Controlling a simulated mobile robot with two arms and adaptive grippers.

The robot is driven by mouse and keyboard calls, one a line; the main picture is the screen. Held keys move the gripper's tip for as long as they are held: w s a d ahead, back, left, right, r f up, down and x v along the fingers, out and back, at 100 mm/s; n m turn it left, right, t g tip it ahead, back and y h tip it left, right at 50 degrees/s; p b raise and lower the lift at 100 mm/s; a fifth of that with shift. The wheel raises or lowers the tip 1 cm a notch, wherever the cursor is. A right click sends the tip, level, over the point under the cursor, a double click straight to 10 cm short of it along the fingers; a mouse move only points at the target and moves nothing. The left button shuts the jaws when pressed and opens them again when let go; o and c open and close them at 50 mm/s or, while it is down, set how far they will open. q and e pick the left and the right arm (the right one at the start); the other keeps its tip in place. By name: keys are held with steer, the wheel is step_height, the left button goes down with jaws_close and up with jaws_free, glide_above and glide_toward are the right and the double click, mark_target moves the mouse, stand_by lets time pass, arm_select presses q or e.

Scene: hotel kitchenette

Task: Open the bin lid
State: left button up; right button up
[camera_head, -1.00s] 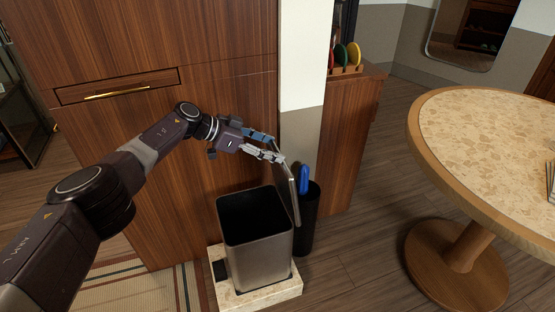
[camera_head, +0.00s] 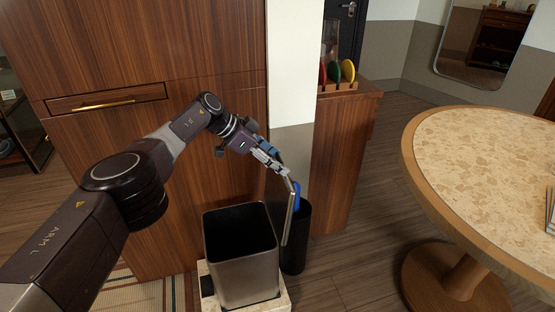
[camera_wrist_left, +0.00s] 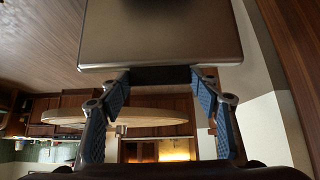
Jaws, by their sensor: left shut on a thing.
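The metal bin (camera_head: 243,272) stands with its top uncovered, and its dark inside shows. Its flat metal lid (camera_head: 290,218) is seen almost edge-on at the bin's right side, standing steeply upright. My left gripper (camera_head: 284,170) reaches over from the left and is shut on the lid's upper edge. In the left wrist view the lid (camera_wrist_left: 160,38) fills the top middle, with its near edge between the two blue-padded fingers (camera_wrist_left: 162,80). The lid's hinge cannot be made out. My right gripper is not in view.
The bin rests on a pale stone base (camera_head: 285,303). A wooden cabinet (camera_head: 150,215) is behind it. A round table (camera_head: 470,170) stands at the right, with open floor between.

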arm_select(q)
steer(key=shift+w+a+r, duration=0.1)
steer(key=shift+a+r, duration=0.05)
steer(key=o, duration=1.7)
steer(key=v, duration=1.2)
